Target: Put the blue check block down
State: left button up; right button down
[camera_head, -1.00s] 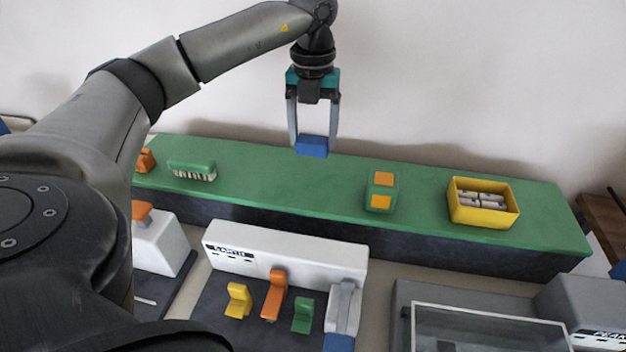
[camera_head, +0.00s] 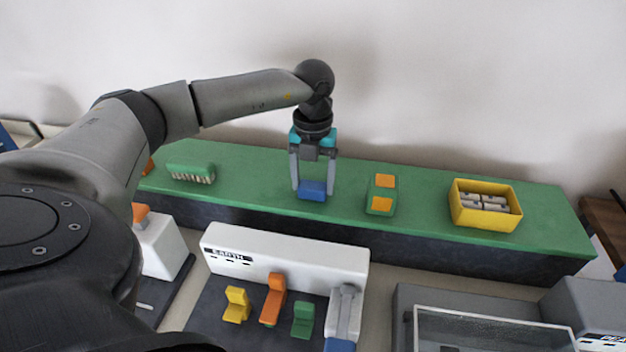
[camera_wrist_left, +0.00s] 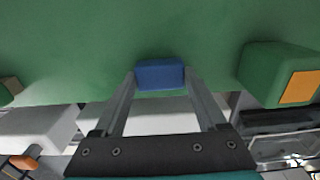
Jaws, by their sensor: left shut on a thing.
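The blue check block (camera_head: 312,191) is between the fingertips of my left gripper (camera_head: 312,187), which is shut on it. The block is at the green shelf (camera_head: 250,178), left of the green block with orange patches. In the left wrist view the blue block (camera_wrist_left: 160,75) sits between both fingers, with green surface behind it. I cannot tell whether its underside touches the shelf. My right gripper is not in view.
A green block with orange patches (camera_head: 381,194) stands just right of the blue block. A yellow bin (camera_head: 486,222) with grey pieces is further right. A green brush (camera_head: 190,173) lies left. A white machine (camera_head: 285,257) stands in front. The shelf between brush and blue block is clear.

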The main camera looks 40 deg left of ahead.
aim_at(313, 185)
pick_arm(q)
jog(key=shift+f, duration=0.15)
jog(key=o, duration=1.5)
notch_tip(313, 185, up, 12)
jog(key=shift+r+p, duration=0.2)
jog(key=shift+p, duration=0.55)
